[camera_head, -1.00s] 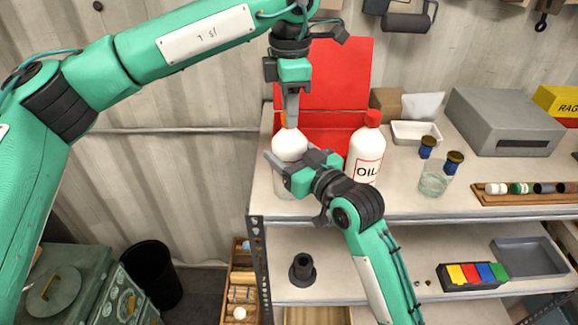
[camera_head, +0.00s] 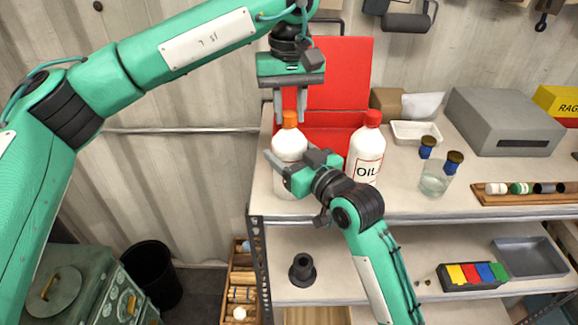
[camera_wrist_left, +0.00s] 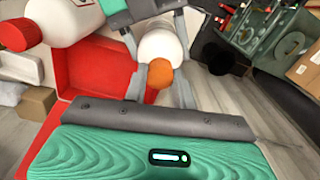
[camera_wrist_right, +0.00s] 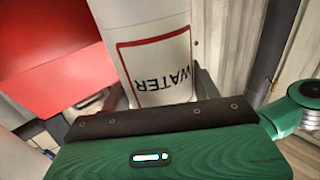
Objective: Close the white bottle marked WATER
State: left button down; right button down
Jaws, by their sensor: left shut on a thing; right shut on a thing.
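The white bottle marked WATER (camera_head: 289,148) stands upright on the shelf top, its orange cap (camera_head: 289,119) at its mouth. The label (camera_wrist_right: 157,75) reads WATER in the right wrist view. My left gripper (camera_head: 289,116) points down from above and is shut on the orange cap; the left wrist view shows the cap (camera_wrist_left: 160,73) between the fingers. My right gripper (camera_head: 291,167) is shut around the bottle's body from the front right and hides part of its lower half. Whether the cap sits fully down on the neck cannot be told.
A white OIL bottle (camera_head: 366,155) with a red cap stands close to the right of my right gripper. An open red box (camera_head: 340,75) is behind both bottles. A glass jar (camera_head: 435,179) and a wooden rack (camera_head: 530,196) stand farther right. The shelf's left edge is near the WATER bottle.

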pick_arm(q)
jog(key=shift+w+m, duration=0.1)
jog(key=shift+m, duration=0.9)
jog(key=c, duration=1.1)
grip_release()
jog(key=shift+o, duration=0.2)
notch_tip(320, 180, up, 12)
pick_arm(e)
jog(key=shift+c, duration=1.3)
grip_release()
